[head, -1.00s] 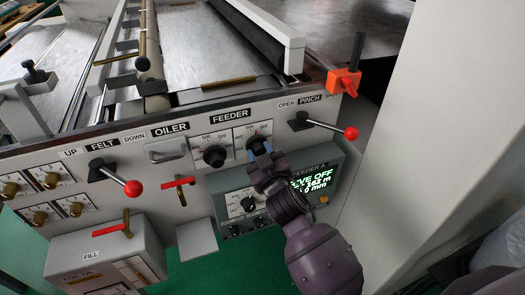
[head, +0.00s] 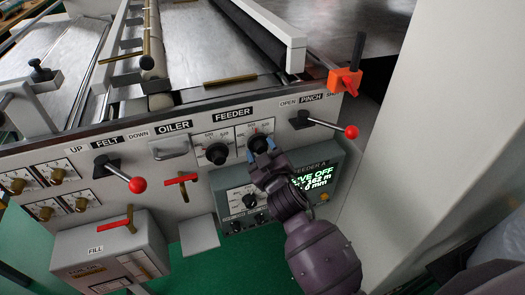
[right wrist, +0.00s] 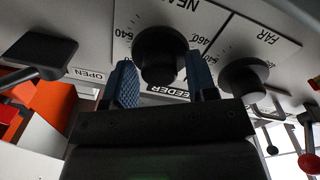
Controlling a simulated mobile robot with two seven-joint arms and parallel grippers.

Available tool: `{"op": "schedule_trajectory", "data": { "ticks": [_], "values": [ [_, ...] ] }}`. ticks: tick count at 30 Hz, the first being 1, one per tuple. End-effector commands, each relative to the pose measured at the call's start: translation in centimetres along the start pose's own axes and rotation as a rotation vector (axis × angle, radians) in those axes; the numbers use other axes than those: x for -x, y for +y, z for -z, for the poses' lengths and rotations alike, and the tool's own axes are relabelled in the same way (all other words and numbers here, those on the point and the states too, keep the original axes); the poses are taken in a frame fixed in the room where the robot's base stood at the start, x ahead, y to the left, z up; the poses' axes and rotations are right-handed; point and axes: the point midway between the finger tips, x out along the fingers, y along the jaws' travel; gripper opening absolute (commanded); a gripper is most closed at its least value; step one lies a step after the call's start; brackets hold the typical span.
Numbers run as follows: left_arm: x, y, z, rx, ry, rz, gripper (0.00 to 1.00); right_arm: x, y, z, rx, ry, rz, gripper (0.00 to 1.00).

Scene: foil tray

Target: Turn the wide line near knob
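The right feeder knob (head: 259,143) is black and round on a white dial plate. In the right wrist view the knob (right wrist: 160,57) sits under an upside-down label that reads as NEAR. My right gripper (head: 262,147) is just in front of and below it, with blue fingertips spread apart. In the right wrist view my gripper (right wrist: 162,80) has one finger at each side of the knob's lower part. I cannot tell whether either finger touches it. My left gripper is not in view.
A second black knob (head: 217,154), labelled FAR in the wrist view, is close beside. A red-balled pinch lever (head: 351,131) stands out to the right. A display box (head: 318,165) is below, and a red-balled felt lever (head: 137,185) is further left.

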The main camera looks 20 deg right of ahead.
Motion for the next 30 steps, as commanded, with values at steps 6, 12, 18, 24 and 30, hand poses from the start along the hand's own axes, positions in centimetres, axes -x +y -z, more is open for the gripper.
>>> {"op": "schedule_trajectory", "data": {
  "ticks": [6,12,18,24,30],
  "values": [
    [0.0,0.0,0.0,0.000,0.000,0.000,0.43,0.0,0.0,0.0,-0.001,-0.001,0.000,0.61],
    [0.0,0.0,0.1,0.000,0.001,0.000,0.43,0.4,0.0,-0.1,-0.001,-0.001,0.000,0.61],
    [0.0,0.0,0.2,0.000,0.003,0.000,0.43,2.7,0.0,-0.1,-0.002,-0.002,0.000,0.61],
    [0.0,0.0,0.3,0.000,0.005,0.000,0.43,6.1,0.0,-0.1,-0.002,-0.004,0.000,0.61],
    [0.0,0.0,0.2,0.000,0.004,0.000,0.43,8.9,-0.1,-0.1,-0.001,-0.003,0.001,0.61]
  ]
}}
